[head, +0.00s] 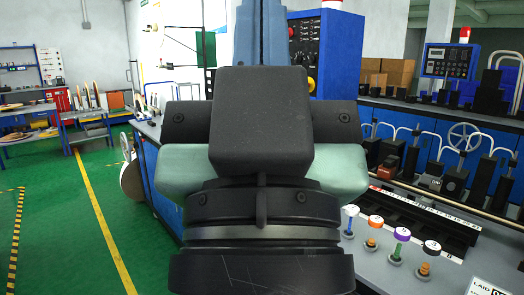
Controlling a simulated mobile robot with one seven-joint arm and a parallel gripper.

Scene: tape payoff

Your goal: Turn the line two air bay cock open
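I cannot pick out the line two air bay cock for sure. A spoked handwheel (464,137) shows farther back at the right. My own arm, black with pale green parts, fills the middle and hides much of the machine behind it. No gripper fingertips can be made out.
The grey bench (493,260) carries a dark slotted rack (435,222) and a partly cut-off white label (486,287). A blue control panel (449,60) stands at the back right. Green floor (60,235) with yellow lines is free at left; worktables (25,130) stand beyond.

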